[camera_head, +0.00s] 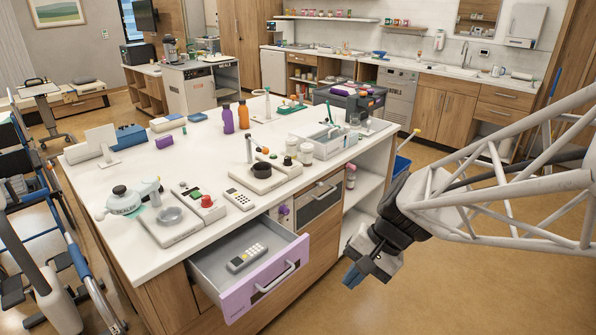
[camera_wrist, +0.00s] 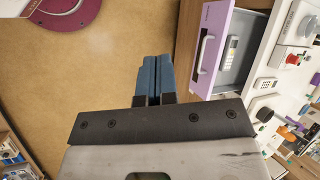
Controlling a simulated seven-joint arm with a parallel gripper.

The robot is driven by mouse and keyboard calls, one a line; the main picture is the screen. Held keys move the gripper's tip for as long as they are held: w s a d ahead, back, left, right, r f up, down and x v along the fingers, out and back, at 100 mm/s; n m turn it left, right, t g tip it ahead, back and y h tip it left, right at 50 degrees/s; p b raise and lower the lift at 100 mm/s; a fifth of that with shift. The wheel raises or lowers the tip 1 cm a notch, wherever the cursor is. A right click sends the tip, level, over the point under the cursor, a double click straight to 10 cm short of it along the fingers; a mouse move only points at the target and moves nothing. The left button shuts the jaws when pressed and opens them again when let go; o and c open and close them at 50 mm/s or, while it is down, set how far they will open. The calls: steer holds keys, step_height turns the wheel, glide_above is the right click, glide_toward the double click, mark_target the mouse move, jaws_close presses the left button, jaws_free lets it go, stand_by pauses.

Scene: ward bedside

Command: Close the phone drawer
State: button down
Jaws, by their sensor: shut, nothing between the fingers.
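The phone drawer (camera_head: 236,302) has a lilac front with a pale bar handle (camera_head: 277,277) and stands pulled out from the wooden island. A white phone (camera_head: 246,258) with a keypad lies inside it. In the wrist view the drawer front (camera_wrist: 213,50) is at the upper right, with the phone (camera_wrist: 232,48) behind it. My gripper (camera_head: 352,276) is to the right of the drawer, apart from it, over open floor. Its blue fingers (camera_wrist: 155,77) are together with nothing between them.
Open shelves (camera_head: 365,190) and a blue bin (camera_head: 402,165) are at the island's right end.

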mark_target(308, 250)
steer(key=w+a+f+m+t+y, duration=0.2)
steer(key=w+f+m+t+y, duration=0.2)
steer(key=w+f+m+y, duration=0.8)
steer(key=w+d+f+m+t+h, duration=0.2)
steer(key=w+d+f+m+t, duration=0.2)
steer(key=f, duration=0.5)
steer(key=w+d+f+m+t+h, duration=0.3)
steer(key=w+d+f+m+t, duration=0.1)
steer(key=w+f, duration=0.5)
steer(key=shift+w+f+m+t, duration=0.15)
steer(key=shift+w+m+t, duration=0.1)
steer(key=shift+m+t, duration=0.7)
steer(key=shift+a, duration=0.15)
steer(key=shift+x, duration=6.9)
steer(key=shift+w+f, duration=0.2)
